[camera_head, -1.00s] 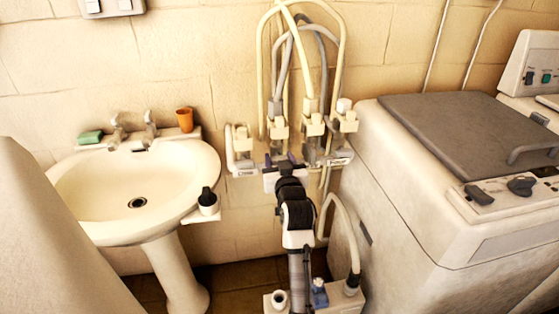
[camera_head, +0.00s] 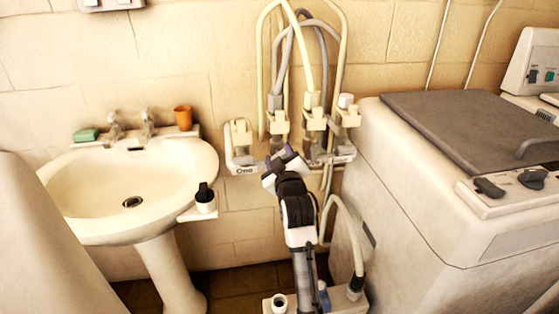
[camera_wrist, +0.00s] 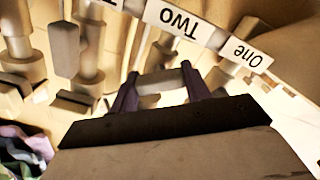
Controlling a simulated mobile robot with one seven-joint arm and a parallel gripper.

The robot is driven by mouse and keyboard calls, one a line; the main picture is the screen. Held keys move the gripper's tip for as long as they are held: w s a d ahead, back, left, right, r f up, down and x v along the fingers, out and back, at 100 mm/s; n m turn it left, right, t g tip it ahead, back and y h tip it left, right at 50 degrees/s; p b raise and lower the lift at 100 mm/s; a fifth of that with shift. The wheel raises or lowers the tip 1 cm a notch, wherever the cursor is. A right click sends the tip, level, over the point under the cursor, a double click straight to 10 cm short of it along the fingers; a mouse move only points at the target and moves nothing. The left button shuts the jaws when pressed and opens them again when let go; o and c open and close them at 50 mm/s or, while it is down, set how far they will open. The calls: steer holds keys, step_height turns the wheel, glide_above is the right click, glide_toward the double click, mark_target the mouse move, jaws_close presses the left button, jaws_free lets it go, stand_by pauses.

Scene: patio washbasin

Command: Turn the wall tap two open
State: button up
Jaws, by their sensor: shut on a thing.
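The wall tap bank (camera_head: 244,170) is a pale rail with several taps in a row between the basin and the washing machine. The label One is readable at its left end. In the wrist view, the label Two (camera_wrist: 179,21) shows upside down just beyond my fingers, with One (camera_wrist: 246,54) to its right. My gripper (camera_wrist: 158,70) is shut on a pale handle (camera_wrist: 160,83) below that label, the handle of tap two. In the head view my gripper (camera_head: 284,157) is tilted at the rail's front and hides the handle. The upper body of tap two (camera_head: 279,122) shows above it.
Hoses (camera_head: 262,60) arch above the taps. The washbasin (camera_head: 205,165) stands left, with an orange cup (camera_head: 183,117), green soap (camera_head: 86,135) and a black-topped bottle (camera_head: 205,200). The washing machine (camera_head: 400,190) is close on the right. Another hose (camera_head: 350,225) loops low beside my arm.

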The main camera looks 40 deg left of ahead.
steer(key=shift+n, duration=0.3)
steer(key=o, duration=1)
steer(key=shift+c, duration=0.2)
steer(key=b+v, duration=0.3)
steer(key=v, duration=1)
steer(key=shift+s+d, duration=0.25)
steer(key=shift+s, duration=0.05)
